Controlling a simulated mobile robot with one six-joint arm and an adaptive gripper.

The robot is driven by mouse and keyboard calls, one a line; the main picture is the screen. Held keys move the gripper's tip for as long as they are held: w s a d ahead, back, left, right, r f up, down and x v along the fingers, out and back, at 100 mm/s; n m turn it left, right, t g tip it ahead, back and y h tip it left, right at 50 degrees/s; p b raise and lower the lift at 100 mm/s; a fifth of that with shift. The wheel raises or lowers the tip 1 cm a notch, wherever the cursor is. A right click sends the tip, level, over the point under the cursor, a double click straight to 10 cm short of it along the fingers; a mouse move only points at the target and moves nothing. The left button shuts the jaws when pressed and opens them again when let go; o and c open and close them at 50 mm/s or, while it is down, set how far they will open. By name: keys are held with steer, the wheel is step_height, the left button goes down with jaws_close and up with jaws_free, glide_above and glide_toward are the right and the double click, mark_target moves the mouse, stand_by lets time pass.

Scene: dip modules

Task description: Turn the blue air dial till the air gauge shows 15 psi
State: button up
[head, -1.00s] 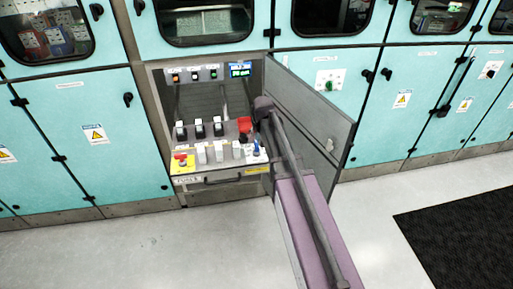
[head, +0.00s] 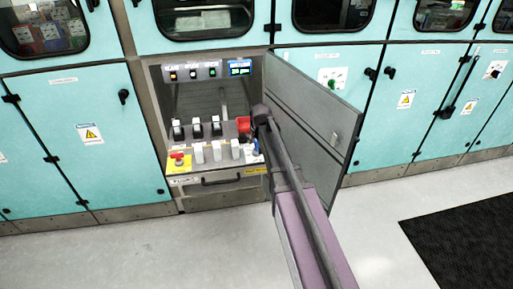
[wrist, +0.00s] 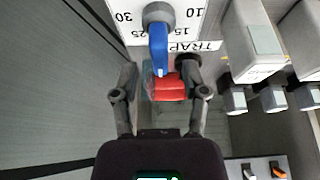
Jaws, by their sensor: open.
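The blue air dial (wrist: 158,45) hangs from a round grey hub at the top of the wrist view. Its blue handle points down in that view, between the printed 25 and 15. My gripper (wrist: 160,72) is open, its two fingers spread to either side of the handle's lower end, with a visible gap on each side.
A red block (wrist: 168,88) shows between and beyond my fingers. White switches (wrist: 250,45) stand to the right in the wrist view. The open grey cabinet door (head: 315,110) stands close at the right in the head view. A red button (head: 177,155) sits at the panel's lower left.

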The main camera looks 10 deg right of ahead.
steer(key=shift+b+x, duration=0.85)
steer(key=shift+x, duration=0.4)
jaws_close()
